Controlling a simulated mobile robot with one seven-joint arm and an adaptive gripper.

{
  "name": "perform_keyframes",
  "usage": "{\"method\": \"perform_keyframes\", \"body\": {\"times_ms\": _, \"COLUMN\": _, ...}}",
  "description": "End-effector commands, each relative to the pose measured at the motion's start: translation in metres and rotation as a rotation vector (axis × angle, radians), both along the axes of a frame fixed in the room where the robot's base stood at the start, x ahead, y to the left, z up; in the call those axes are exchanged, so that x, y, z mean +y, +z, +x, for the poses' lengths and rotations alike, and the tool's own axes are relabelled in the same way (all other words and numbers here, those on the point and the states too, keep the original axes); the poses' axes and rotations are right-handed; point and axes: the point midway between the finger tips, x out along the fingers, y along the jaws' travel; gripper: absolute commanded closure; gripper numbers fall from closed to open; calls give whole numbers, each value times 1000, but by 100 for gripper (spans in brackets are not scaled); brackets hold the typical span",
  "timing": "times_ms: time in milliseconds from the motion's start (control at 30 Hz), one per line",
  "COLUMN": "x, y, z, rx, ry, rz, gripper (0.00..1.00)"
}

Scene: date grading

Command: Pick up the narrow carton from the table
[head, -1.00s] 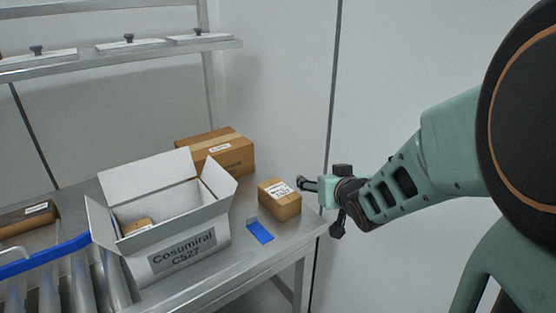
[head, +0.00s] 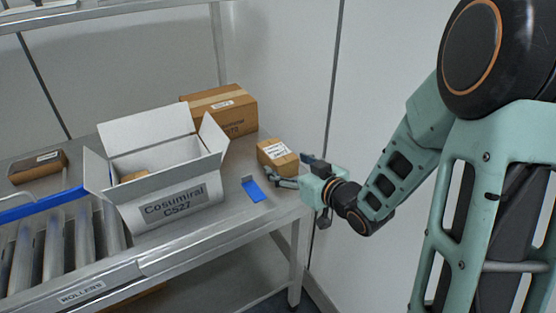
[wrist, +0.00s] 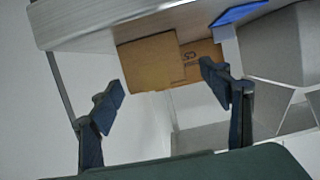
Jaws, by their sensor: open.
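A small brown carton (head: 275,158) with a white label on top stands at the right end of the steel table (head: 262,222); I take it as the narrow carton. It also shows in the wrist view (wrist: 148,62), between the finger lines and beyond the fingertips. My gripper (head: 291,170) is open at the carton's right side, with one finger toward its front and one toward its back. In the wrist view my gripper (wrist: 162,88) has its fingers spread wide with nothing between them. Whether a finger touches the carton, I cannot tell.
An open white box (head: 170,205) stands left of the carton, with a brown item inside. A larger brown carton (head: 235,118) is behind. A blue piece (head: 253,190) lies in front. Rollers (head: 55,240) and another brown carton (head: 38,168) are at left. A wall is behind.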

Motion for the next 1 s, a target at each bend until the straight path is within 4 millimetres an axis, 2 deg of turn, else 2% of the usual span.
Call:
{"method": "perform_keyframes", "body": {"times_ms": 267, "x": 14, "y": -8, "z": 21, "rx": 0, "ry": 1, "rz": 0, "gripper": 29}}
{"method": "perform_keyframes", "body": {"times_ms": 533, "x": 31, "y": -19, "z": 53, "rx": 0, "ry": -1, "rz": 0, "gripper": 29}}
{"method": "perform_keyframes", "body": {"times_ms": 833, "x": 34, "y": -20, "z": 58, "rx": 0, "ry": -2, "rz": -1, "gripper": 29}}
{"method": "perform_keyframes", "body": {"times_ms": 1000, "x": 34, "y": -20, "z": 58, "rx": 0, "ry": -2, "rz": -1, "gripper": 47}}
